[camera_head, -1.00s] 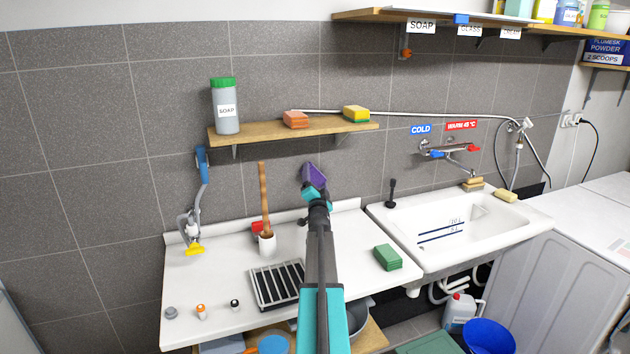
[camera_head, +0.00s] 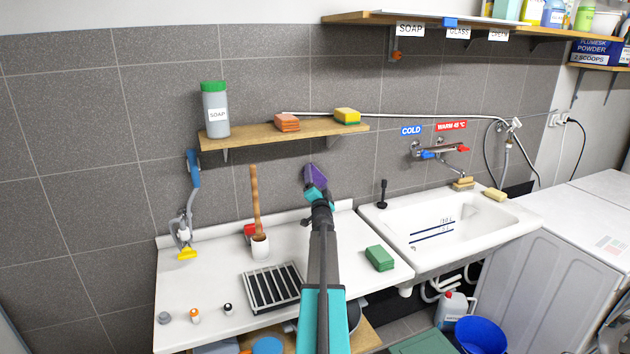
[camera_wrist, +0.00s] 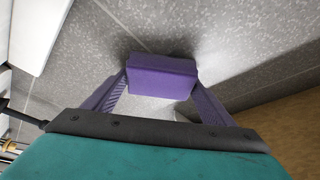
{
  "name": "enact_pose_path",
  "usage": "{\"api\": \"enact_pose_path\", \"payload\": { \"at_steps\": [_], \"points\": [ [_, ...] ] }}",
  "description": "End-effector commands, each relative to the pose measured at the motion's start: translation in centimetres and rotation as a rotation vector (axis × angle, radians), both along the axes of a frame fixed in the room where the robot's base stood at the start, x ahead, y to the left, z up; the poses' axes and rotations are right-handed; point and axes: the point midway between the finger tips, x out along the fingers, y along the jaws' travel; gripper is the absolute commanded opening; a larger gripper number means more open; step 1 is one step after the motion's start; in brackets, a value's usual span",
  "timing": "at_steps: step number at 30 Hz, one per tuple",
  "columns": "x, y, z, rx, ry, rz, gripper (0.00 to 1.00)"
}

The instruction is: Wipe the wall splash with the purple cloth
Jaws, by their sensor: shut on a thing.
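The purple cloth (camera_head: 316,175) is a folded block in front of the grey tiled wall, below the small wooden shelf. My gripper (camera_head: 315,190) is shut on it. In the wrist view the cloth (camera_wrist: 162,76) sits between the two fingertips of my gripper (camera_wrist: 160,88), close to the tiles, with a dark shadow beside it. I cannot tell whether it touches the wall. No splash stands out on the wall in either view; the cloth and gripper hide part of the tiles.
A sink (camera_head: 470,225) with a tap stands right.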

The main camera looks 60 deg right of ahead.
Motion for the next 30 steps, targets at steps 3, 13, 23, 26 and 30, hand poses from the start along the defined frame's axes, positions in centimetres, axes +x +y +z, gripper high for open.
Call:
{"api": "enact_pose_path", "payload": {
  "at_steps": [3,13,23,26,30],
  "points": [
    [0.0,0.0,0.0,0.0,0.0,0.0,0.59],
    [0.2,-0.2,0.1,0.0,-0.001,-0.001,0.59],
    [0.8,0.6,-0.1,-0.003,-0.001,0.001,0.59],
    [1.1,1.2,-0.1,-0.001,-0.002,0.001,0.59],
    [1.6,1.9,-0.2,-0.001,0.0,0.001,0.59]
  ]
}}
